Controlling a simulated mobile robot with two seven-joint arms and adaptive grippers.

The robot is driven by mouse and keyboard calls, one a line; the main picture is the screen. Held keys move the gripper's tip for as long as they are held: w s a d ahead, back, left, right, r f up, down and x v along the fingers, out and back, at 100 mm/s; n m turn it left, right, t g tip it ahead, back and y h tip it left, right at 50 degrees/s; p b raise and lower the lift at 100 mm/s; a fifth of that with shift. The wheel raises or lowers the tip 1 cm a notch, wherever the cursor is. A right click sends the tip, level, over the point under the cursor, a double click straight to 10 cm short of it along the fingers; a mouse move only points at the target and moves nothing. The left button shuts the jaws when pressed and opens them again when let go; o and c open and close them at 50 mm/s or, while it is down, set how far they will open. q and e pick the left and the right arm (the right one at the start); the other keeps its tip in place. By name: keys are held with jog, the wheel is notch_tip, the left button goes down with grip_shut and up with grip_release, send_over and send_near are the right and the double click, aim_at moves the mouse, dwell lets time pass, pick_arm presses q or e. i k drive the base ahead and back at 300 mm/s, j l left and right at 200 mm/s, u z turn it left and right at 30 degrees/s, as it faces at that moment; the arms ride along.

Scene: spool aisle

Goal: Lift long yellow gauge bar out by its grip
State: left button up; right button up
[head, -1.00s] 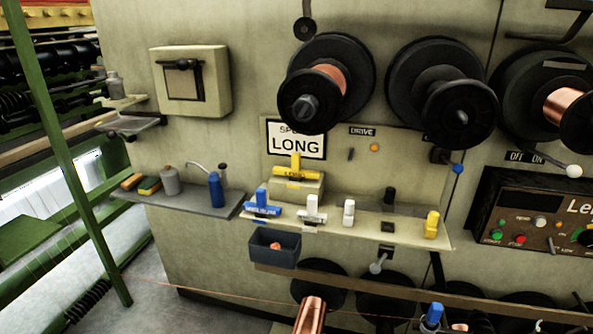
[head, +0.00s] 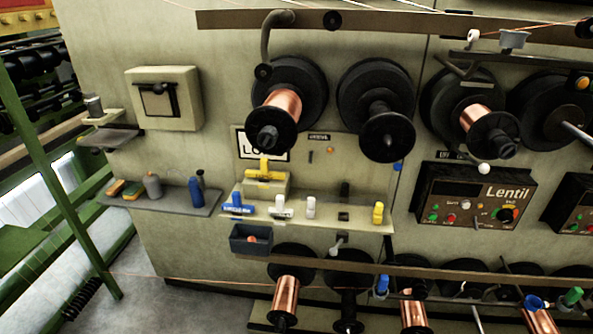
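The long yellow gauge bar (head: 262,174) rests on a beige block (head: 266,188) at the back left of the beige shelf. Its upright yellow grip (head: 264,162) stands up in front of the white sign, which it partly covers. A blue gauge (head: 238,206), a white gauge (head: 280,208), a small white block (head: 311,207) and a small yellow block (head: 378,212) stand along the same shelf (head: 330,222). Neither of my grippers is in the head view.
A dark bin (head: 251,239) hangs below the shelf's left end. A grey side shelf (head: 180,199) holds bottles and sponges. Large spools (head: 289,102) jut out above, and copper spools (head: 286,296) stand below. A control panel (head: 473,199) is at the right.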

aim_at(264, 173)
jog(key=i+j+z, duration=0.2)
jog(key=j+z, duration=0.15)
jog(key=z, duration=0.15)
jog(key=i+j+z, duration=0.15)
jog(key=j+z, duration=0.2)
jog(key=z, duration=0.15)
jog(key=i+j+z, duration=0.15)
jog(key=j, duration=0.4)
jog(key=j+z, duration=0.15)
jog(key=j, duration=0.35)
